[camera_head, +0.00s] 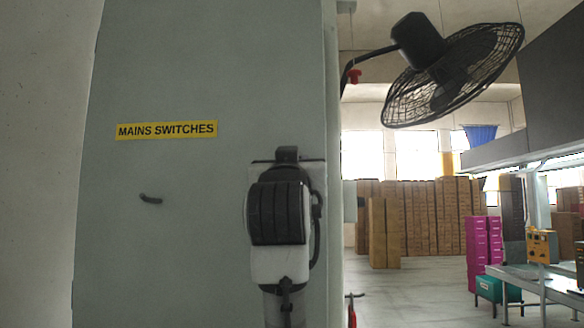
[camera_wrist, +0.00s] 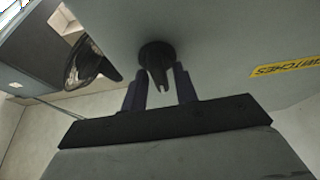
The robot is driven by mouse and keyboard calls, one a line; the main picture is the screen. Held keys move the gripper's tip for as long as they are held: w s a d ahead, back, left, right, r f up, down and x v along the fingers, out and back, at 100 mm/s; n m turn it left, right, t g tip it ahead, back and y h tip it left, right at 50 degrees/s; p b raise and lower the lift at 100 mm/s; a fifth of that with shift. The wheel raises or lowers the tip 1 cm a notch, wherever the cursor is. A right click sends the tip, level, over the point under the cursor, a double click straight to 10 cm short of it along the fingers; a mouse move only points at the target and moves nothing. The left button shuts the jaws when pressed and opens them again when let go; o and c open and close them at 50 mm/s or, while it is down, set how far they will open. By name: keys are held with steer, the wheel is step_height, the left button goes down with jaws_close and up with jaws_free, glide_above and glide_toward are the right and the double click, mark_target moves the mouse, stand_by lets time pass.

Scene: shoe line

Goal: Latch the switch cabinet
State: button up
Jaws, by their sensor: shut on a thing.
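The switch cabinet (camera_head: 185,75) is grey-green and fills the left and middle of the head view, with its door face flat and a yellow "MAINS SWITCHES" label (camera_head: 167,129) on it. A small dark handle (camera_head: 151,198) sits on the face below the label. My gripper (camera_wrist: 160,79) is in front of the cabinet's right part, and its fingertips are hidden in the head view. In the wrist view its two fingers stand on either side of a dark latch knob (camera_wrist: 155,53) on the cabinet face, shut on it.
A black caged fan (camera_head: 445,70) hangs at upper right. Stacked brown boxes (camera_head: 425,215) and magenta boxes (camera_head: 480,240) stand farther back. A workbench (camera_head: 545,285) is at the right edge. The floor (camera_head: 405,295) right of the cabinet is largely clear.

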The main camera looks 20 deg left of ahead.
steer(key=o, duration=0.7)
steer(key=shift+c, duration=0.2)
steer(key=b+v, duration=0.6)
steer(key=v, duration=0.8)
steer(key=shift+r, duration=0.15)
